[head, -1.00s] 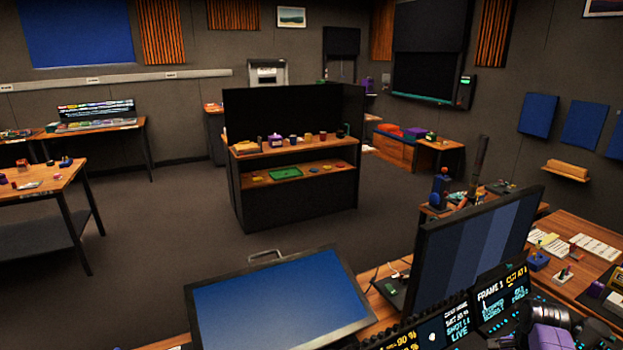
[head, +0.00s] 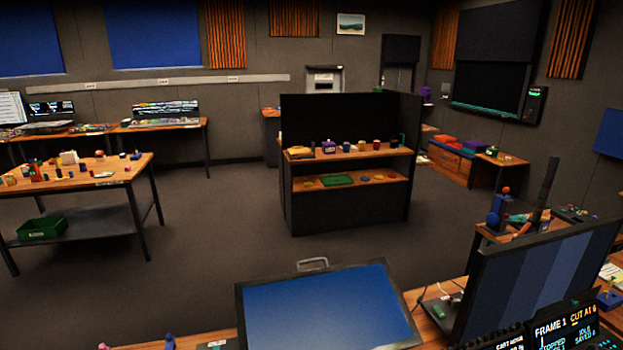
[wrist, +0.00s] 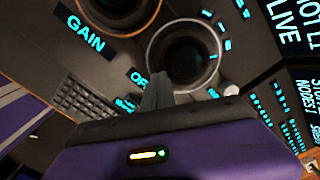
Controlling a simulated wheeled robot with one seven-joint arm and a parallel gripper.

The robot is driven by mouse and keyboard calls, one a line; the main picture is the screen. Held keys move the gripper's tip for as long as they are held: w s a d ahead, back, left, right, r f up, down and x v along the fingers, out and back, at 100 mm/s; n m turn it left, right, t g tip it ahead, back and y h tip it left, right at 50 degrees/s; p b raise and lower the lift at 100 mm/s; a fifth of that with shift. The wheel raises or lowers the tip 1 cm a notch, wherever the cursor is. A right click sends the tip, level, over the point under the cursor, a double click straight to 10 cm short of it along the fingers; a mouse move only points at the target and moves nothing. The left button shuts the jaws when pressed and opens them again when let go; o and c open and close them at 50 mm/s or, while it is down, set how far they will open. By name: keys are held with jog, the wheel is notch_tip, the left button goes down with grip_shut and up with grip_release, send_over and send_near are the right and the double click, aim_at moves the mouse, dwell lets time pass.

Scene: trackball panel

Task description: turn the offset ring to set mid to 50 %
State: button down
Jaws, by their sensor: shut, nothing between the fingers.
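The offset ring (wrist: 214,62), a pale-rimmed ring around a dark round centre, sits on the dark panel in the wrist view. Its label is partly hidden, with only "OF" showing. My gripper (wrist: 160,82) is shut and empty, its grey fingertips at the ring's lower left edge. I cannot tell whether they touch it. A second ring (wrist: 118,14), by the label "GAIN", is cut off at the top. The head view shows neither the ring nor my gripper, and no mid value is readable.
A keypad (wrist: 78,95) lies left of the rings, and lit buttons and screens (wrist: 285,25) are on the right. In the head view, a blue-screened monitor (head: 325,315) and a striped monitor (head: 540,275) stand in front. Open floor lies beyond.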

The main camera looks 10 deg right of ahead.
jog(key=shift+a+m+p, duration=0.4)
jog(key=shift+m+p, duration=0.05)
jog(key=shift+m, duration=0.25)
jog(key=shift+d+r+p, duration=0.1)
jog(key=shift+r+p, duration=0.65)
jog(key=shift+r, duration=0.75)
notch_tip(320, 180, up, 6)
notch_tip(320, 180, up, 8)
jog(key=shift+f, duration=0.15)
jog(key=shift+w, duration=0.1)
